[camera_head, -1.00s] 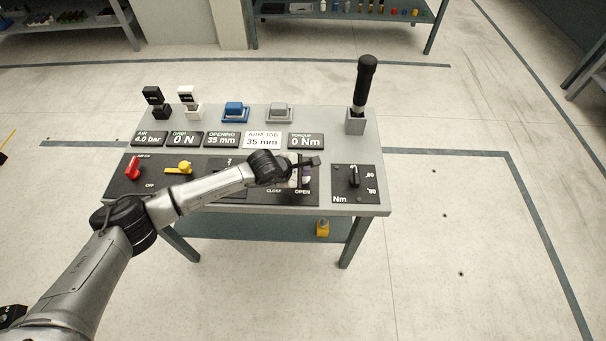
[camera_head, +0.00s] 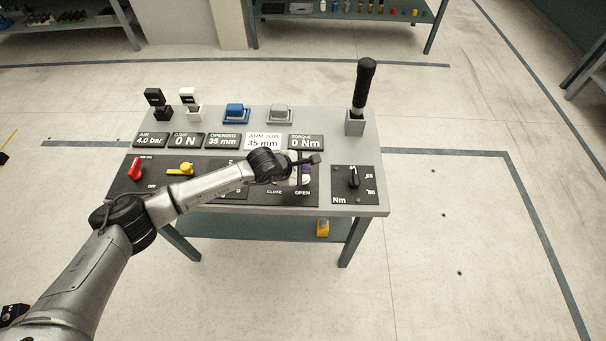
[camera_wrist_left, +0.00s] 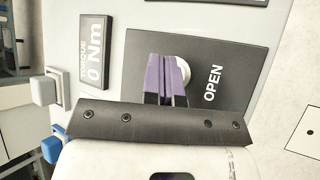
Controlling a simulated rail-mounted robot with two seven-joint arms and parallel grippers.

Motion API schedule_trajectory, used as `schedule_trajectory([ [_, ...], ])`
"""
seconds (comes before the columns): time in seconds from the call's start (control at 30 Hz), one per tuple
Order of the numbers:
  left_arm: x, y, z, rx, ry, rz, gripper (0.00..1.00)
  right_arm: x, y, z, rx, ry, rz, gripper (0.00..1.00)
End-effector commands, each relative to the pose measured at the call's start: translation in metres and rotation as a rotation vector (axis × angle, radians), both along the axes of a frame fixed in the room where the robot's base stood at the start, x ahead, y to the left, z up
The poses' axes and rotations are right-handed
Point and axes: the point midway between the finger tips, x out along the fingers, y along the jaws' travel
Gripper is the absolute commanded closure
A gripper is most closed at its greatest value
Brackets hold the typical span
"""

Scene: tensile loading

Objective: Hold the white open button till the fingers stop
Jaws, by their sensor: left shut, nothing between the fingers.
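The white open button (camera_wrist_left: 185,66) shows in the left wrist view as a pale round edge behind my fingers, beside the word OPEN on a dark panel (camera_wrist_left: 228,62). My left gripper (camera_wrist_left: 167,62) has its purple fingers shut together, with nothing between them. The fingertips overlap the button; whether they touch or press it I cannot tell. In the head view my left gripper (camera_head: 306,172) is over the panel just above the OPEN label, and my wrist hides part of that panel. The opening display (camera_head: 222,140) reads 35 mm. My right gripper is not in view.
The grey console table (camera_head: 372,209) also carries a red lever (camera_head: 135,169), a yellow valve handle (camera_head: 180,168), a torque knob (camera_head: 353,177) and an upright black-handled tool (camera_head: 365,80). The white plate (camera_head: 262,141) reads 35 mm. Floor to the right is clear.

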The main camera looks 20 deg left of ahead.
Motion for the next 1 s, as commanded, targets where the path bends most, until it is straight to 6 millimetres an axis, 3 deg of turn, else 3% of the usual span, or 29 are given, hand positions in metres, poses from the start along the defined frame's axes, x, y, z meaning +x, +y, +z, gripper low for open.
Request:
schedule_trajectory([
  [0.37, 0.000, 0.000, 0.004, 0.000, 0.000, 0.000, 1.00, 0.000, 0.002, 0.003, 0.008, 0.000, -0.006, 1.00],
  [0.83, 0.000, 0.000, 0.045, 0.000, -0.002, -0.001, 1.00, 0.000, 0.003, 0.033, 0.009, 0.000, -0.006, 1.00],
  [1.0, 0.000, 0.000, 0.051, 0.000, 0.000, 0.000, 1.00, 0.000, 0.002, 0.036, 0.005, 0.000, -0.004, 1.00],
])
